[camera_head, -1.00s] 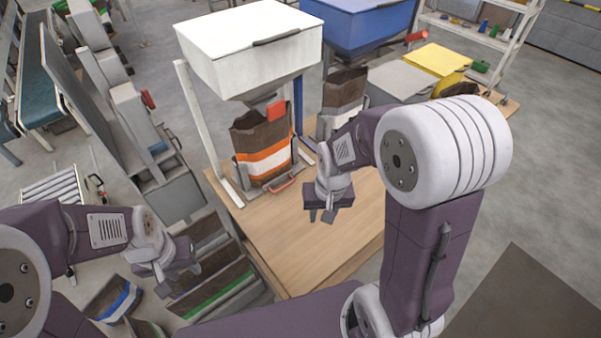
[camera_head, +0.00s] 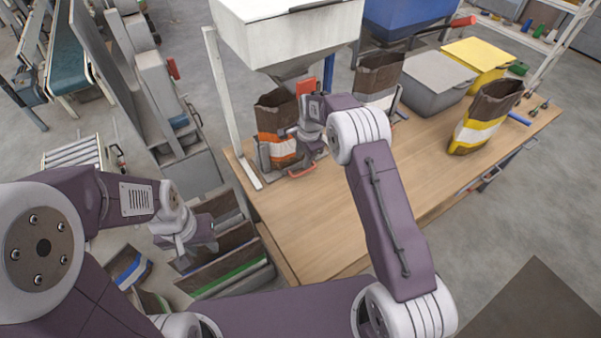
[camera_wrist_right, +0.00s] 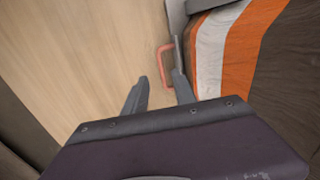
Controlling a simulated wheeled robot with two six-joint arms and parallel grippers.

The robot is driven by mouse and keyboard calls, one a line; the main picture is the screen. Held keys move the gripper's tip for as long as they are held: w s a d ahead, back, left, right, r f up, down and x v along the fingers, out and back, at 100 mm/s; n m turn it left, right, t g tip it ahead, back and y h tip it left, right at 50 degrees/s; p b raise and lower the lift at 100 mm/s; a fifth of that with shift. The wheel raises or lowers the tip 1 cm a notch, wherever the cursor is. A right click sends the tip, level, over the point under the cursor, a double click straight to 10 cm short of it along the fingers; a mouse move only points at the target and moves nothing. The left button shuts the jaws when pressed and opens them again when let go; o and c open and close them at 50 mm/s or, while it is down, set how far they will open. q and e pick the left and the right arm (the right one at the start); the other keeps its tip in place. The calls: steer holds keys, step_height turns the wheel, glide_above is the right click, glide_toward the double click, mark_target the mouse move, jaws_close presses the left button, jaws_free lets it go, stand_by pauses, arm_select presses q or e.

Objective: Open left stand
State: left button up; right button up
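The left stand has a white hopper (camera_head: 290,40) above a brown bag (camera_head: 277,100) with orange and white stripes. A red handle (camera_head: 301,173) sits low at the stand's front, on the wooden table. My right gripper (camera_head: 310,152) is in front of the bag, beside this handle. In the right wrist view the right gripper (camera_wrist_right: 160,82) is open and empty, with the red handle (camera_wrist_right: 162,62) just past and between its fingertips. The orange-striped bag (camera_wrist_right: 235,45) is close on the right. My left gripper (camera_head: 184,248) hangs over the bag crate; its finger opening is unclear.
A second stand with a blue hopper (camera_head: 405,15) and bag (camera_head: 378,75) is to the right. A yellow-striped bag (camera_head: 484,115) stands on the wooden table (camera_head: 330,225). A grey bin (camera_head: 435,80) and yellow bin (camera_head: 478,55) are behind. The table's front is clear.

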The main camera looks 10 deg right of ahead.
mark_target(301, 174)
steer(key=shift+w+d+f, duration=0.1)
steer(key=shift+f, duration=0.05)
steer(key=f, duration=0.3)
steer(key=w+f, duration=0.1)
steer(key=f, duration=0.2)
steer(key=f+p, duration=0.1)
steer(key=f, duration=0.1)
steer(key=shift+w+a+f, duration=0.25)
steer(key=shift+a+f, duration=0.1)
steer(key=shift+f, duration=0.05)
jaws_close()
stand_by(0.9)
